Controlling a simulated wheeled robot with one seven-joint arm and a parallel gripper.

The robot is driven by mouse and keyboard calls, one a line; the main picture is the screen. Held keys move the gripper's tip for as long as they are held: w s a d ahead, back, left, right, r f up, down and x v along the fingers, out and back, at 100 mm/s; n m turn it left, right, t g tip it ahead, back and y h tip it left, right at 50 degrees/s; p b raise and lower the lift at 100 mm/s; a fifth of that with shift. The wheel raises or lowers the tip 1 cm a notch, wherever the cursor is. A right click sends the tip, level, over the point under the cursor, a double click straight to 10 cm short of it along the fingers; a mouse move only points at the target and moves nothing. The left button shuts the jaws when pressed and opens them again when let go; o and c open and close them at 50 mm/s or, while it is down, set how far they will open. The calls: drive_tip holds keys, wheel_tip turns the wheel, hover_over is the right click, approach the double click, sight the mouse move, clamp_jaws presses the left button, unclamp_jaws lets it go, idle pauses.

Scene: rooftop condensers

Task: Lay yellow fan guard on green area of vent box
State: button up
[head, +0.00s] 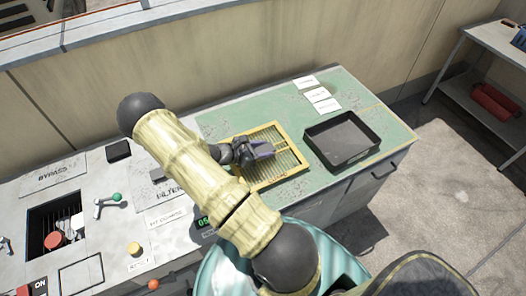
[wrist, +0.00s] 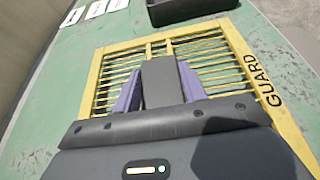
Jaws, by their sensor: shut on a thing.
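The yellow fan guard (head: 285,178) is a square frame with thin slats, lying over the green area (head: 374,108) on top of the vent box (head: 340,195). The word GUARD shows on its right side in the wrist view (wrist: 262,78). My gripper (head: 262,149) is over the middle of the guard. In the wrist view its purple-sided fingers (wrist: 160,85) are shut on the guard's middle part. The exact grip point is hidden by the fingers. The guard looks flat and close to the green surface; I cannot tell whether it touches.
A black open tray (head: 342,140) stands on the green top just right of the guard. White paper labels (head: 318,95) lie behind. A grey panel with a green-knobbed lever (head: 117,197) and a yellow button (head: 134,248) is at left. A shelf (head: 490,50) with red cylinders stands far right.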

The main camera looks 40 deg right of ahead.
drive_tip(key=shift+f, duration=0.75)
drive_tip(key=shift+f, duration=0.1)
drive_tip(key=shift+f, duration=0.1)
drive_tip(key=o, duration=1.2)
drive_tip(key=shift+r, duration=0.2)
drive_tip(key=b+v, duration=0.1)
drive_tip(key=v, duration=1.1)
drive_tip(key=shift+f, duration=0.1)
